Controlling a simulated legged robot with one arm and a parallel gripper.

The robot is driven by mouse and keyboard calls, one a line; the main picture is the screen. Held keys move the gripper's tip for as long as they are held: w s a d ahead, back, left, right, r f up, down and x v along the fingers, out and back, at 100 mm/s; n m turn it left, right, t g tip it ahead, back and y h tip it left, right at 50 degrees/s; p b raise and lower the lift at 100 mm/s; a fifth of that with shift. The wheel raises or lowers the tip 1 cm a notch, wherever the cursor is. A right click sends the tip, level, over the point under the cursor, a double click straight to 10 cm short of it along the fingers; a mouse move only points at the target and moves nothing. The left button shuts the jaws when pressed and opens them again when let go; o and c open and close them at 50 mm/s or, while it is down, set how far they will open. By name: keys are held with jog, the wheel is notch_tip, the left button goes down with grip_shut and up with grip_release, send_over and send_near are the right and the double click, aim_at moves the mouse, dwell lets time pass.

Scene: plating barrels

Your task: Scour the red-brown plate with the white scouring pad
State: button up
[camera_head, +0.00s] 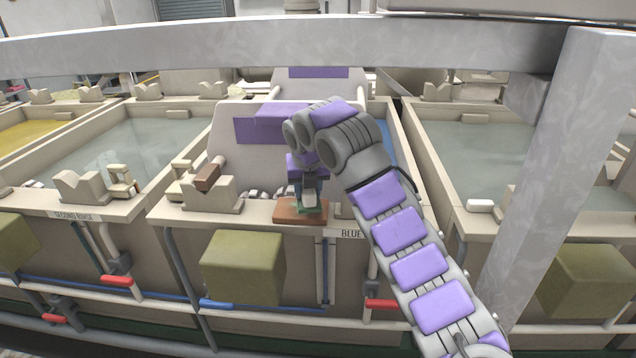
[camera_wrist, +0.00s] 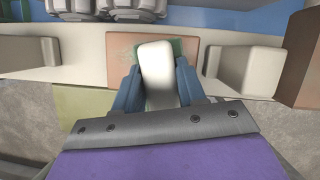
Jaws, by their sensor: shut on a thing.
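The red-brown plate (camera_head: 287,214) lies flat on the front rim of the middle tank. It also shows in the wrist view (camera_wrist: 121,54), partly hidden by the pad and my fingers. My gripper (camera_head: 310,190) points down over the plate, its blue fingers shut on the white scouring pad (camera_wrist: 158,72). The pad is over the plate's middle; I cannot tell whether it touches. Green shows on the plate around the pad, clearest on its right in the wrist view.
A brown block (camera_head: 207,177) rests on a beige holder left of the plate. Another white block (camera_head: 480,205) lies on the right tank's rim. Liquid-filled tanks stand on both sides. A thick grey post (camera_head: 560,160) and overhead beam (camera_head: 200,50) cross the view.

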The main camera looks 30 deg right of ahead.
jog(key=shift+a+r, duration=0.1)
jog(key=shift+a, duration=0.35)
jog(key=shift+s+d+r, duration=0.1)
jog(key=shift+s+d, duration=0.15)
jog(key=shift+d, duration=0.3)
jog(key=shift+s+d, duration=0.5)
jog(key=shift+d, duration=0.25)
jog(key=shift+s+d, duration=0.15)
jog(key=shift+d, duration=1.05)
jog(key=shift+a+r+p, duration=0.6)
jog(key=shift+r+p, duration=0.1)
jog(key=shift+r, duration=0.15)
jog(key=shift+a+r+p, duration=0.1)
jog(key=shift+r+p, duration=0.2)
jog(key=shift+r, duration=0.1)
jog(key=r+p, duration=0.2)
jog(key=r, duration=0.1)
jog(key=shift+d+r, duration=0.2)
jog(key=shift+d, duration=0.2)
jog(key=shift+a, duration=0.2)
